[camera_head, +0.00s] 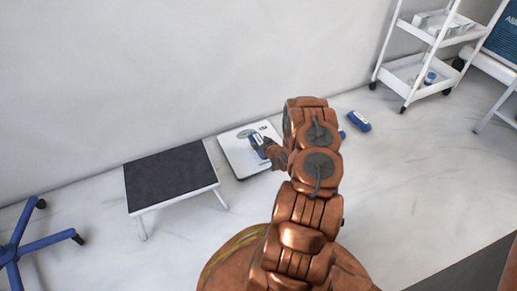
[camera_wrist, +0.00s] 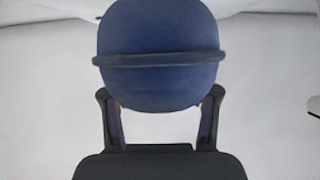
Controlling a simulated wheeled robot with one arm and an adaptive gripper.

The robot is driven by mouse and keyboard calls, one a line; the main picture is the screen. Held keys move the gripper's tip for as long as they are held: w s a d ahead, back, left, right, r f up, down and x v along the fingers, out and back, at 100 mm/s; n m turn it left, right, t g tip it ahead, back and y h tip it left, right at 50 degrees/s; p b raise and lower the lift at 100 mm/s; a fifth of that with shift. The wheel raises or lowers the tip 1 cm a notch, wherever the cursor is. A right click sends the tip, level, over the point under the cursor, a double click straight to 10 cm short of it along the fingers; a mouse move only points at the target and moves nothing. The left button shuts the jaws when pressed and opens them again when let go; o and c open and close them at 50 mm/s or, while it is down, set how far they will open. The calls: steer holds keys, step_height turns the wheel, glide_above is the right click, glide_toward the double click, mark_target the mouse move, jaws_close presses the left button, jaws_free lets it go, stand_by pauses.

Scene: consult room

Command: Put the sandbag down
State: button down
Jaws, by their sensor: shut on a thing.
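The sandbag (camera_wrist: 160,30) is dark blue and rounded, with a strap-like band across it. It fills the upper middle of the wrist view. My gripper (camera_wrist: 160,112) is shut on it, with one dark finger on each side. In the head view the blue sandbag (camera_head: 257,138) is small and partly covered by my gripper (camera_head: 265,145). It appears over the white scale (camera_head: 236,159) on the floor by the wall. I cannot tell whether it touches the scale.
A blue item (camera_head: 359,121) lies on the floor right of my arm; another blue bit (camera_head: 342,134) shows beside the arm. A black-topped step stool (camera_head: 170,176) stands left of the scale. A white trolley (camera_head: 415,75) is at upper right, a blue wheeled base (camera_head: 40,248) at lower left.

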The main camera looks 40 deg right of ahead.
steer(key=shift+w, duration=0.45)
steer(key=shift+f+b, duration=1.25)
steer(key=shift+f, duration=0.5)
steer(key=shift+f, duration=0.1)
